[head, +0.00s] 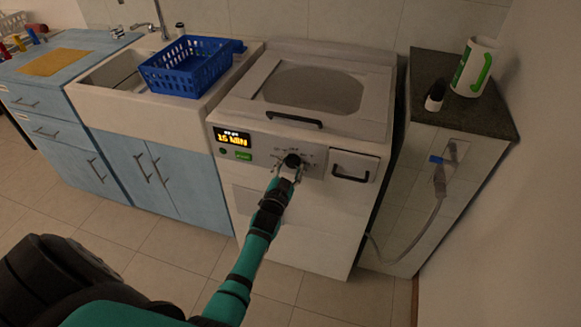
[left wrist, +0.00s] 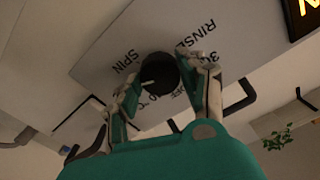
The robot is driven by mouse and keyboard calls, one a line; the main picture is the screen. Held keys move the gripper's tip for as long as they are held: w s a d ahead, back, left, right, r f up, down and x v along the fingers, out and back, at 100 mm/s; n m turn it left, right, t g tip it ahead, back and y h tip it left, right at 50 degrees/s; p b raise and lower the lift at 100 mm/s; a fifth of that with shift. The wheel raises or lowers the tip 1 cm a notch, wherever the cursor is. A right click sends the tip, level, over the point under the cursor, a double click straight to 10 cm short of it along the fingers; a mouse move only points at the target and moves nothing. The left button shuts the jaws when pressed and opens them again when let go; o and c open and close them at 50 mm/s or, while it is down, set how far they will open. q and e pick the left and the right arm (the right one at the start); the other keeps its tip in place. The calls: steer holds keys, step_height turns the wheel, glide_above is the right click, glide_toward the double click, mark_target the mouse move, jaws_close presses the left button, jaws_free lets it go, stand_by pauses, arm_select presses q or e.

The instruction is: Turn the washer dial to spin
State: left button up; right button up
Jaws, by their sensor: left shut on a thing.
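The washer (head: 300,215) is a white top-loading machine with a display reading about "15 MIN". Its black round dial (head: 292,159) sits on the front panel. In the left wrist view the dial (left wrist: 160,74) has a white pointer mark directed to the picture's left, near but below the SPIN label (left wrist: 124,60). RINSE and temperature labels are printed around it, partly hidden by the fingers. My left gripper (head: 291,172) reaches the dial from the front, with one finger on each side, shut on it. My right gripper is not in view.
A blue basket (head: 187,66) sits on the sink counter to the left. The washer has black handles (head: 294,119). The floor in front is clear.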

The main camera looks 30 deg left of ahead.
arm_select(q)
steer(key=m, duration=0.3)
steer(key=shift+f+m+b, duration=0.1)
steer(key=shift+m+b, duration=0.2)
steer(key=shift+b, duration=0.1)
steer(key=shift+m+b, duration=0.5)
steer(key=shift+m, duration=1.4)
steer(key=o, duration=1.2)
steer(key=shift+c, duration=0.2)
steer(key=v, duration=1.2)
steer(key=shift+d, duration=0.1)
